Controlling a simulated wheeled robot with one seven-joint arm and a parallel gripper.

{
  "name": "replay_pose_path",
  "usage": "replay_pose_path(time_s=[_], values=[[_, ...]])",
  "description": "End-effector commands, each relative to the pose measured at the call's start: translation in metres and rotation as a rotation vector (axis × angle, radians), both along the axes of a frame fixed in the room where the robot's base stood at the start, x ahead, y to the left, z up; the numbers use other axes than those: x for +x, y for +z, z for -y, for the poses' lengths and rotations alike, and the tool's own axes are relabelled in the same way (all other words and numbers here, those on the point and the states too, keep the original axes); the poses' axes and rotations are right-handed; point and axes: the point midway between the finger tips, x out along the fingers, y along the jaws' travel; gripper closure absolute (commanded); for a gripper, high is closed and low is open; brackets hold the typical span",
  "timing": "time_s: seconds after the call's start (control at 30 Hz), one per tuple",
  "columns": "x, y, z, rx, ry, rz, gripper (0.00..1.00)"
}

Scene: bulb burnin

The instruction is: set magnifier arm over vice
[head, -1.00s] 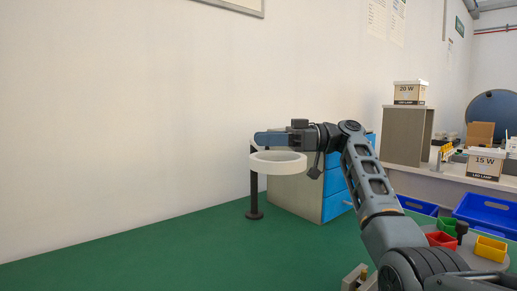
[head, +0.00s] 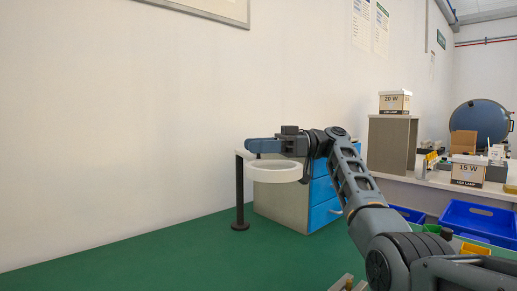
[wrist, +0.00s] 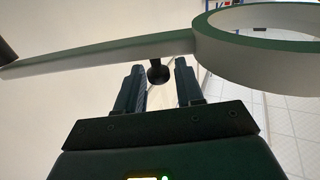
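The magnifier has a black post (head: 239,195) on a round base. A flat pale arm leads from it to a white ring (head: 274,173). In the wrist view the arm (wrist: 100,55) crosses above my fingers, with the ring (wrist: 225,45) at the right. My gripper (head: 262,146) is beside the ring and arm in the head view. In the wrist view my gripper (wrist: 161,78) has its fingers apart on either side of a dark round knob (wrist: 158,73) below the arm; a thin gap shows at its right. A small part, perhaps the vice (head: 346,283), shows at the bottom edge.
A cabinet with blue drawers (head: 322,203) stands right behind the magnifier. Blue bins (head: 480,220) and a yellow bin (head: 474,249) are at the right. The green table (head: 130,255) is clear at the left.

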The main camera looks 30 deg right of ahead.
Motion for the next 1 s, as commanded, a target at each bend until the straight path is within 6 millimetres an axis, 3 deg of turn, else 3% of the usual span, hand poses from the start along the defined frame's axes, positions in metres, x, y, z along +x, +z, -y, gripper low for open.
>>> replay_pose_path(time_s=[0.37,0.6,1.0], values=[[0.0,0.002,-0.001,-0.002,0.002,-0.005,0.58],[0.0,0.042,-0.001,-0.001,0.003,0.001,0.58],[-0.045,0.085,0.063,-0.001,-0.001,-0.002,0.58]])
